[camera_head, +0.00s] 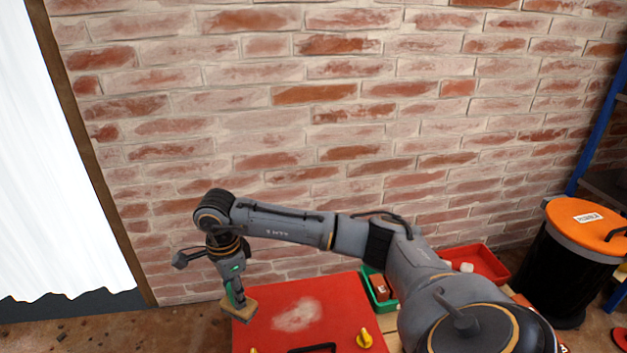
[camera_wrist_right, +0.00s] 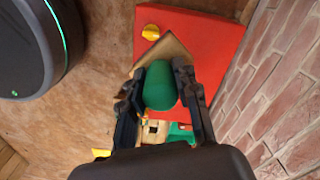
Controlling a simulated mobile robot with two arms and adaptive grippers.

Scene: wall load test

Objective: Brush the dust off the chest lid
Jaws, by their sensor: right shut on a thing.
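The red chest lid (camera_head: 340,309) lies at the bottom middle of the head view, with a pale dust patch (camera_head: 297,314) on it. My right gripper (camera_head: 236,288) is shut on the green handle of a brush, whose tan block (camera_head: 241,306) is over the lid's left edge, left of the dust. I cannot tell whether it touches the lid. In the right wrist view the fingers (camera_wrist_right: 158,85) clasp the green handle, and the tan brush block (camera_wrist_right: 176,50) shows beyond it against the red lid (camera_wrist_right: 208,38). The bristles are hidden. My left gripper is not in view.
The lid has a yellow latch (camera_head: 364,339) and a black handle (camera_head: 313,348) at its front. A green bin (camera_head: 380,301) and a red tray (camera_head: 474,262) sit to its right. A black drum with an orange lid (camera_head: 585,225) stands farther right. A brick wall (camera_head: 330,130) rises behind.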

